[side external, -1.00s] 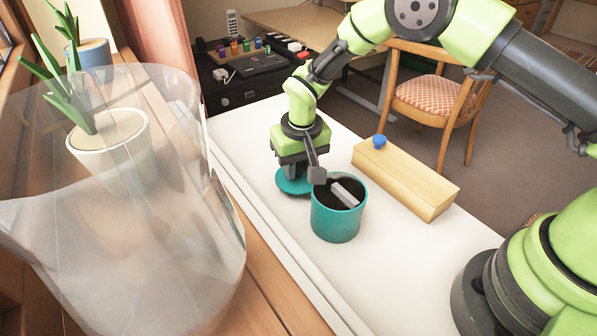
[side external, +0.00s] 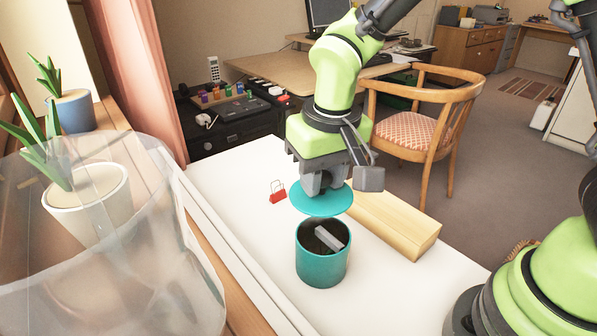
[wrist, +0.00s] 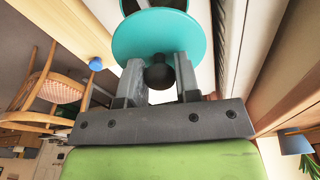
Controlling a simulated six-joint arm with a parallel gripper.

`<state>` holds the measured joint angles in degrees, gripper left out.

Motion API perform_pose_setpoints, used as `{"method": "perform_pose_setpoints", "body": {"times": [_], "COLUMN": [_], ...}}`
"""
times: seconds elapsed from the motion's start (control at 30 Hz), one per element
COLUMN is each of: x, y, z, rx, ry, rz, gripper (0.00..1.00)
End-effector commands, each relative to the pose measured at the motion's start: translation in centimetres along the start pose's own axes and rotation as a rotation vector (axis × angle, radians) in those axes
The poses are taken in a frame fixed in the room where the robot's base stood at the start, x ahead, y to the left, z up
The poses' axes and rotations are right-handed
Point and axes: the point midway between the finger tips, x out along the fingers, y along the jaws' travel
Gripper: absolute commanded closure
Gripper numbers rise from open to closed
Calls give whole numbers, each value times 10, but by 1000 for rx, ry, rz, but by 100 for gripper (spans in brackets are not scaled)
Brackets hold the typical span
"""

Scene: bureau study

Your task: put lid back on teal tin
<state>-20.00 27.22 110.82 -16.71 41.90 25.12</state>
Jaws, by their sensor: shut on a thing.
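The teal tin (side external: 322,268) stands upright and uncovered on the white surface, with a grey bar-shaped object (side external: 328,238) inside it. My gripper (side external: 322,190) is above the tin, shut on the dark knob (wrist: 158,74) of the teal lid. The lid (side external: 318,204) is held roughly level, apart from the tin and a little above and behind its opening. In the wrist view the lid (wrist: 150,35) spreads out past the fingers and hides most of the tin.
A long wooden block (side external: 395,225) lies right of the tin. A small red object with a wire loop (side external: 278,193) lies behind left. A large transparent container (side external: 110,250) and potted plants (side external: 88,200) stand at the left. The white surface (side external: 235,180) is clear toward the left.

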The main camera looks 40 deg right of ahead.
Motion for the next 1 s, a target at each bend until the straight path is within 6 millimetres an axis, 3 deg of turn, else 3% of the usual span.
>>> {"method": "perform_pose_setpoints", "body": {"times": [0.17, 0.7, 1.0], "x": [0, 49, 60], "y": [3, 3, 3], "z": [9, 15, 16], "rx": [-1, 1, 0], "ry": [-1, -3, -1], "rz": [0, 2, 0], "gripper": [93, 93, 93]}}
